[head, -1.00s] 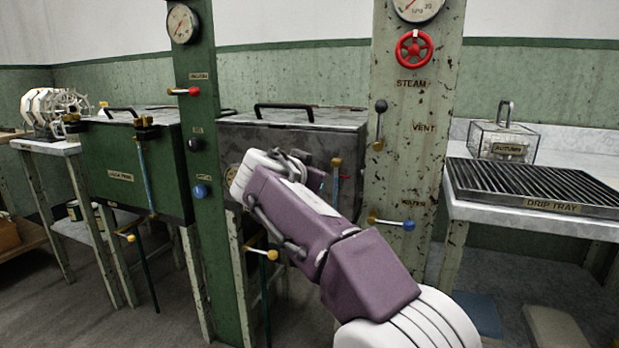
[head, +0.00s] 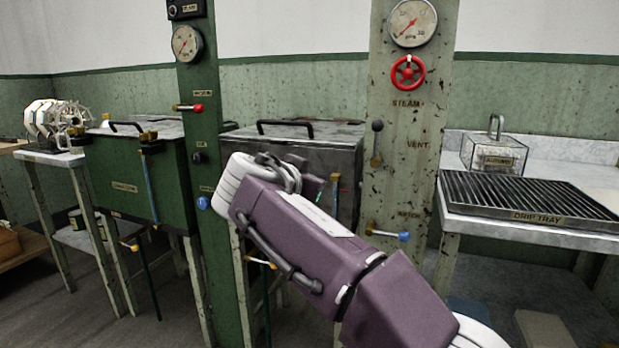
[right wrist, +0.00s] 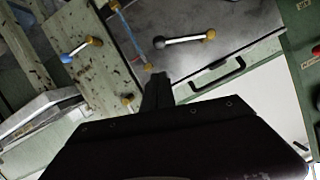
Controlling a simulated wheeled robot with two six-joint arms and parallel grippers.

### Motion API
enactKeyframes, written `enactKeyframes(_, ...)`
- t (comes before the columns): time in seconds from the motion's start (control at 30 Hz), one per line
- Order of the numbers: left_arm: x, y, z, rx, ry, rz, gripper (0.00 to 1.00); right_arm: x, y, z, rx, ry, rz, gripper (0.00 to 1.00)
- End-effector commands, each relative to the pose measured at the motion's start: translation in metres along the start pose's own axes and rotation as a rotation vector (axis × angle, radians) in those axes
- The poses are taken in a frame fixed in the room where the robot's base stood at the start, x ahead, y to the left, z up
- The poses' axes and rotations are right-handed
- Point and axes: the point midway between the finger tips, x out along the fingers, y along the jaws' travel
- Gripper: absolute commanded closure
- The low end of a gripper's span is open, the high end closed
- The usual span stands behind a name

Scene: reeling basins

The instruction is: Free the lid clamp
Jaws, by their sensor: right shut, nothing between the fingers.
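The dark metal basin (head: 300,145) stands between the green post and the pale post, its lid down. In the right wrist view, which is turned roughly upside down, a lever (right wrist: 184,39) with a dark ball end and a brass pivot lies on the basin's front; it looks like the lid clamp. In the head view my right forearm hides that area. My right gripper (right wrist: 158,78) is shut and empty, its tips in front of the basin near the lever; I cannot tell whether they touch anything. My left gripper is not in view.
The pale post (head: 410,180) carries a red steam wheel (head: 408,73), a vent lever (head: 377,140) and a blue-knobbed water lever (head: 403,236). A green post (head: 205,130) stands left of the basin. A drip tray (head: 530,198) lies on the right bench. A green basin (head: 125,185) stands left.

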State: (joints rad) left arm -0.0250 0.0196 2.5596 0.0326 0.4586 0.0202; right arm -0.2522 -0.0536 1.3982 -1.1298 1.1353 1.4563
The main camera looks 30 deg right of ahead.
Motion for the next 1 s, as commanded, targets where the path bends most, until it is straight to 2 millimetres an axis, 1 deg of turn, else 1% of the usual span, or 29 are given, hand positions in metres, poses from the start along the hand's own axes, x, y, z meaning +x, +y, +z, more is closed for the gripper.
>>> enactKeyframes(0.03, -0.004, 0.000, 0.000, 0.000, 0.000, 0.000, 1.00, -0.011, -0.001, -0.002, -0.001, 0.000, -0.006, 1.00)
enactKeyframes(0.1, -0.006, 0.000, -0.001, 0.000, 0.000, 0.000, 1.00, -0.021, -0.001, -0.002, 0.001, 0.000, -0.005, 1.00)
enactKeyframes(0.2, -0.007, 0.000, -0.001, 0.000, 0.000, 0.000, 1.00, -0.031, 0.000, -0.001, 0.000, 0.000, -0.003, 1.00)
enactKeyframes(0.3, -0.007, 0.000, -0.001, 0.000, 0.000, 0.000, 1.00, -0.036, 0.001, -0.001, 0.001, 0.001, -0.001, 1.00)
enactKeyframes(0.77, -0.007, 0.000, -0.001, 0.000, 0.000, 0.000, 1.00, -0.036, 0.001, -0.001, 0.001, 0.001, 0.000, 1.00)
enactKeyframes(0.83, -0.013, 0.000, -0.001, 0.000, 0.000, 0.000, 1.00, -0.035, 0.003, -0.007, 0.004, 0.004, 0.011, 1.00)
enactKeyframes(0.87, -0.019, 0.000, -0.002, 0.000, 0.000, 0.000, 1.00, -0.033, 0.006, -0.015, 0.006, 0.008, 0.028, 1.00)
enactKeyframes(0.9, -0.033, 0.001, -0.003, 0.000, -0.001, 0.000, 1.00, -0.025, 0.013, -0.026, -0.003, 0.010, 0.074, 1.00)
enactKeyframes(0.93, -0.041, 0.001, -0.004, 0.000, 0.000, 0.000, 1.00, -0.014, 0.023, -0.017, -0.038, -0.013, 0.123, 1.00)
enactKeyframes(0.97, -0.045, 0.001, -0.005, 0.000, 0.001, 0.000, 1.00, -0.005, 0.033, 0.000, -0.066, -0.056, 0.161, 1.00)
enactKeyframes(1.0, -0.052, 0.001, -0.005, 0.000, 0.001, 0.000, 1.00, 0.005, 0.045, 0.027, -0.105, -0.132, 0.201, 1.00)
